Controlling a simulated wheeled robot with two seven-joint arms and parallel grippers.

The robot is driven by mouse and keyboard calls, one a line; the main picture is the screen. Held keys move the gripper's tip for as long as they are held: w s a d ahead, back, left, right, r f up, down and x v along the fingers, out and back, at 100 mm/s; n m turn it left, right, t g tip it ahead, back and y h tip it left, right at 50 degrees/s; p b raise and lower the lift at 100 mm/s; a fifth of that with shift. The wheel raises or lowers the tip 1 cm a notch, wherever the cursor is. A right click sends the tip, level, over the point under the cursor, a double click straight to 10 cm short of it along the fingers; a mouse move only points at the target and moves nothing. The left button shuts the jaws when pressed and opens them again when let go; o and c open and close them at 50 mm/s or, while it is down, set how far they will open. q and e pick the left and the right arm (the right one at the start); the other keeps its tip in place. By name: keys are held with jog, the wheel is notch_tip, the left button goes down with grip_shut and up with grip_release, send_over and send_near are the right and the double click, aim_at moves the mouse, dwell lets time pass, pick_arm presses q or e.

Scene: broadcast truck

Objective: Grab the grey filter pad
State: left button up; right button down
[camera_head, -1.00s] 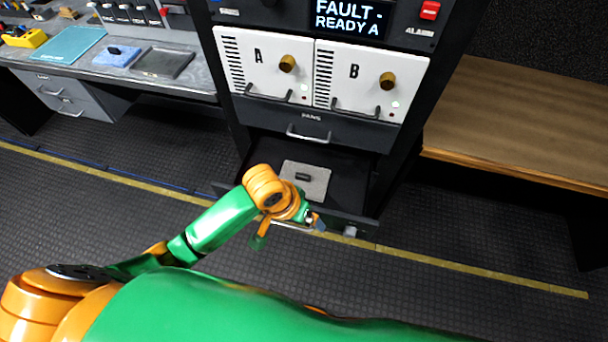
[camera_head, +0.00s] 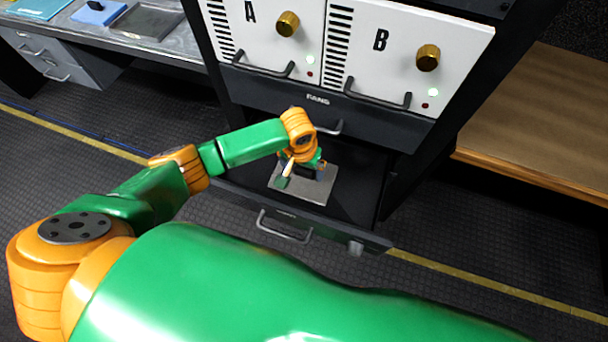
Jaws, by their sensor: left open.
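The grey filter pad (camera_head: 318,192) lies flat in the open lower drawer (camera_head: 352,205) of the rack. My left gripper (camera_head: 306,174) reaches in from the left and is directly over the pad, pointing down at it. It is open. The gripper and wrist cover the middle of the pad, so its dark handle is hidden, and I cannot tell whether the fingers touch it. My right gripper is not in view.
Above the drawer is a closed drawer marked FANS (camera_head: 318,100), with white panels A (camera_head: 258,45) and B (camera_head: 385,65) above that. A wooden desk (camera_head: 545,130) stands right. A blue pad (camera_head: 98,12) and dark tray (camera_head: 147,21) lie on the left bench.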

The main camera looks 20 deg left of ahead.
pick_arm(q)
jog(key=shift+w+f, duration=0.4)
jog(key=shift+f, duration=0.25)
jog(key=shift+s+r, duration=0.1)
jog(key=shift+s, duration=0.05)
jog(key=c, duration=0.6)
jog(key=shift+r, duration=0.1)
jog(key=c, duration=0.9)
